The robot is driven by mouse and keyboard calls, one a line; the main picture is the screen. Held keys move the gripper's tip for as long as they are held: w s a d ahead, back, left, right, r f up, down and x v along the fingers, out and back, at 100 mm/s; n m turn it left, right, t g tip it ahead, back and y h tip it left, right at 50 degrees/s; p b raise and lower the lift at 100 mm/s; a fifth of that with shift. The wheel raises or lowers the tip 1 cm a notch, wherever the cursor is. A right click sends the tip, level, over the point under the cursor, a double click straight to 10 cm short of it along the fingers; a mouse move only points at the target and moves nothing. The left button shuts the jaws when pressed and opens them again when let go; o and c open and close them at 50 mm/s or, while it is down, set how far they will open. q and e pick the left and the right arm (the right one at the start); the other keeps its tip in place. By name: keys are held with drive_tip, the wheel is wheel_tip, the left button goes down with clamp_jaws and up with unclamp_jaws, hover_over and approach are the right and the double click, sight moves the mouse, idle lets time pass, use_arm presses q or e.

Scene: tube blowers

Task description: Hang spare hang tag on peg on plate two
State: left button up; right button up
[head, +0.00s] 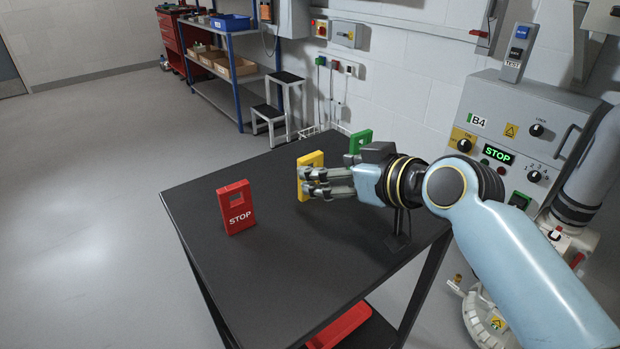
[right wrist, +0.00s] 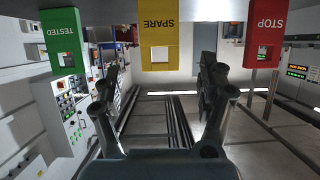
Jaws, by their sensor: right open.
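The yellow SPARE hang tag (head: 312,160) stands upright on the black table, with a square window near its top. It also shows upside down in the right wrist view (right wrist: 159,30), centred between my fingers. My right gripper (head: 318,183) is open at the yellow tag. Its fingers overlap the tag's lower part in the head view, and no grip shows. In the right wrist view its fingertips (right wrist: 160,72) lie to either side of the tag with gaps. I cannot make out plate two or its peg. My left gripper is not in view.
A red STOP tag (head: 238,216) stands on the table (head: 290,270) to the left. A green TESTED tag (head: 360,139) stands behind my right gripper. A grey B4 control cabinet (head: 540,112) is at right. The table's front is clear.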

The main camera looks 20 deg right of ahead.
drive_tip(key=x, duration=0.5)
drive_tip(key=shift+w+a, duration=0.1)
drive_tip(key=shift+w, duration=0.05)
drive_tip(key=c, duration=1)
drive_tip(key=shift+r, duration=0.1)
drive_tip(key=shift+c, duration=0.2)
drive_tip(key=s+d+r+p, duration=0.2)
drive_tip(key=s+d+r, duration=0.3)
drive_tip(key=d+r, duration=0.6)
drive_tip(key=s+a+r+n+y, duration=0.1)
drive_tip(key=s+a+r, duration=0.5)
drive_tip(key=s+r, duration=0.1)
drive_tip(key=shift+s+a+r+n+g+y, duration=0.2)
drive_tip(key=shift+s+n+g+y, duration=0.1)
drive_tip(key=shift+s+g, duration=0.15)
